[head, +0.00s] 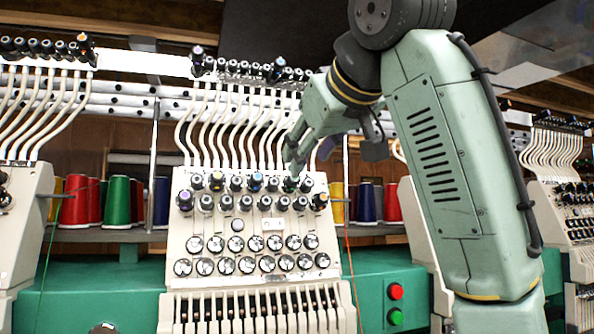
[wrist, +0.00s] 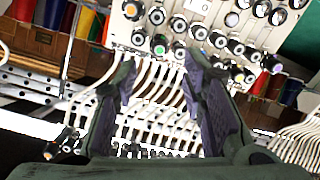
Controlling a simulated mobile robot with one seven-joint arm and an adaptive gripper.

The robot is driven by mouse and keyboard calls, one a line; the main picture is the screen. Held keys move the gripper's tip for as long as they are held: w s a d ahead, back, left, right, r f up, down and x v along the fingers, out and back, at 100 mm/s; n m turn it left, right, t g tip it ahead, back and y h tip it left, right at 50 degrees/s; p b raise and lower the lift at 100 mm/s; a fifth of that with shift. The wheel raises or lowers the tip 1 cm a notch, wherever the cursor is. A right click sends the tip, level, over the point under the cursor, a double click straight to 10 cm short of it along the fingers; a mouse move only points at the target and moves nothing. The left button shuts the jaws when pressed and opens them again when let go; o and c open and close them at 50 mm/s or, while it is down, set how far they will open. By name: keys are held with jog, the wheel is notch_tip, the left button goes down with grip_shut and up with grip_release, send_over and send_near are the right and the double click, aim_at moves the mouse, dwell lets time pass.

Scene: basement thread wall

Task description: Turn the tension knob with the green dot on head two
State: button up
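The knob with the green dot (head: 291,184) is in the upper knob row of the middle machine head (head: 176,240), toward its right side. In the wrist view the green-dot knob (wrist: 159,47) lies just beyond and between my two fingertips. My gripper (head: 291,162) reaches in from the upper right and partly covers the area above that knob in the head view. In the wrist view my gripper (wrist: 160,64) is open, with a clear gap between the purple-padded fingers and nothing held. I cannot tell whether a finger touches the knob.
Neighbouring knobs sit close by, including a blue-dot knob (head: 256,180) and an orange-dot knob (head: 320,201). White thread tubes (head: 232,125) rise behind the fingers. Thread cones (head: 117,202) stand on the shelf. A red button (head: 396,291) and green button (head: 395,316) are below right.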

aim_at(293, 180)
jog(key=p+x, duration=0.1)
jog(key=x, duration=0.6)
jog(key=shift+w+f, duration=0.1)
jog(key=shift+c, duration=0.5)
grip_shut()
